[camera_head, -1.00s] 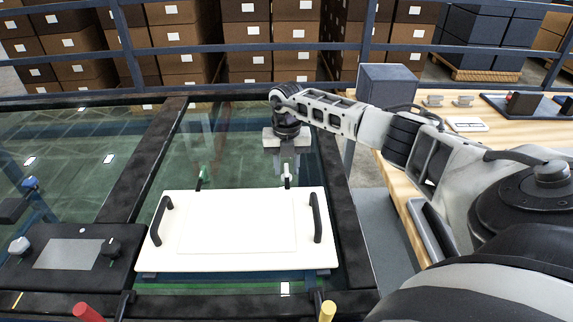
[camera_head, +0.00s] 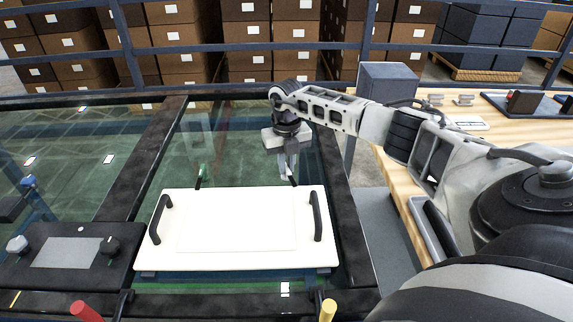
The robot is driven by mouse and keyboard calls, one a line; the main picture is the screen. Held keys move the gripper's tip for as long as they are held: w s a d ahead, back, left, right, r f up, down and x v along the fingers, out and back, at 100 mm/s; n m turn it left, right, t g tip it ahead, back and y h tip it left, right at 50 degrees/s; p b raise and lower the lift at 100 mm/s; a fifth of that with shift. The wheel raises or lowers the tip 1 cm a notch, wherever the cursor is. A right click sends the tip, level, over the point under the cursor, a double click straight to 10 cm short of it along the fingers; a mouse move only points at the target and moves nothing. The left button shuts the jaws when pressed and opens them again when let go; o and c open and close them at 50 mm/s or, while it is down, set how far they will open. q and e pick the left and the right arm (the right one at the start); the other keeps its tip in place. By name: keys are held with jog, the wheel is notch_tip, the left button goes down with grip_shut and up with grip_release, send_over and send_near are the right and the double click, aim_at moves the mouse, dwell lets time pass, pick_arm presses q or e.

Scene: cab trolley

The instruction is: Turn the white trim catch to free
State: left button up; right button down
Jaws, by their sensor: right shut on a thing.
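A white panel (camera_head: 300,259) with two dark handles lies on the glass. My right gripper (camera_head: 287,167) comes down from above and is shut on the white catch. Its fingers hide most of the catch, so its exact angle is hard to tell. A dark stem (camera_head: 293,181) shows beside the fingertips. My left gripper is out of view.
A control box (camera_head: 66,253) with knobs sits left of the panel. A red handle (camera_head: 86,311) and a yellow handle (camera_head: 327,311) stand at the near edge. A wooden bench (camera_head: 472,135) is to the right; a blue rail (camera_head: 200,50) runs behind.

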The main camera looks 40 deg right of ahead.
jog(key=n+b, duration=0.1)
jog(key=n, duration=0.6)
jog(key=n+b, duration=0.1)
jog(key=n, duration=0.2)
jog(key=shift+n, duration=0.4)
jog(key=shift+w+r+n, duration=0.1)
jog(key=shift+n, duration=1.6)
jog(key=shift+n+b, duration=0.3)
jog(key=c, duration=1.5)
grip_release()
notch_tip(320, 180, up, 16)
jog(key=shift+f, duration=0.1)
